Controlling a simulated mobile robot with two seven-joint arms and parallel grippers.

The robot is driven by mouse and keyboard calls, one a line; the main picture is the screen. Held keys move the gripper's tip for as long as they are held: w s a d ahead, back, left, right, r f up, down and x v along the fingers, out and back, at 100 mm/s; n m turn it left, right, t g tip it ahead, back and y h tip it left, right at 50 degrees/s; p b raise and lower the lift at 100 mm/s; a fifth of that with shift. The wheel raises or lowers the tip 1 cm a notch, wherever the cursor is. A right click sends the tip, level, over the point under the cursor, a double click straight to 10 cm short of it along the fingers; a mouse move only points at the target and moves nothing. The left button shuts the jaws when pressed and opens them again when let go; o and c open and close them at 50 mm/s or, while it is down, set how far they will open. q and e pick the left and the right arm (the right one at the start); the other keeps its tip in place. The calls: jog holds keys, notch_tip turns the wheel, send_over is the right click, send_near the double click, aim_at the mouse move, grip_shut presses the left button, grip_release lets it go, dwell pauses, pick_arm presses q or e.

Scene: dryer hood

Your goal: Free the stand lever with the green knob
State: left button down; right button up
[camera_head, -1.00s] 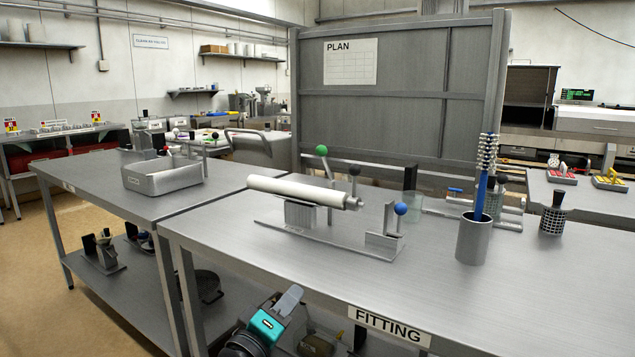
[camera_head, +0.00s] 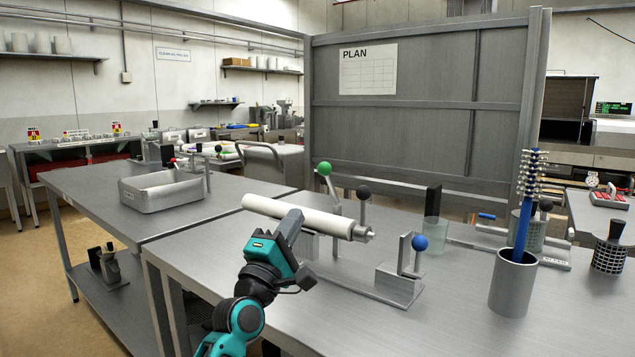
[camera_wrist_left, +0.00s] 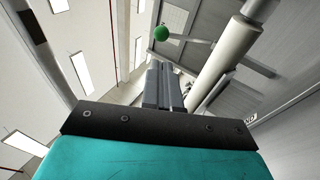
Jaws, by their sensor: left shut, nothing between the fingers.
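The stand lever with the green knob (camera_head: 324,169) rises behind the white roller (camera_head: 300,216) on the metal stand on the bench. The green knob also shows in the left wrist view (camera_wrist_left: 161,33), above and beyond the fingertips, apart from them. My left gripper (camera_head: 292,222) is in front of the roller's left half in the head view, its fingers shut and empty, pointing up. In the left wrist view the fingers (camera_wrist_left: 163,88) are together, with the white roller (camera_wrist_left: 222,60) to their right. My right gripper is not seen.
A lever with a dark knob (camera_head: 363,192) stands right of the green one, and a blue-knobbed lever (camera_head: 420,243) stands at the stand's right end. A grey cup with a blue brush (camera_head: 513,284) is further right. A grey tray (camera_head: 160,190) sits on the left bench.

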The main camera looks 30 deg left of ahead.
pick_arm(q)
send_near(321, 173)
jog(key=x, duration=0.5)
jog(key=shift+w+r, duration=0.1)
jog(key=shift+w, duration=0.15)
jog(key=shift+w+a+r, duration=0.1)
jog(key=shift+w+r, duration=0.25)
jog(key=shift+w, duration=0.25)
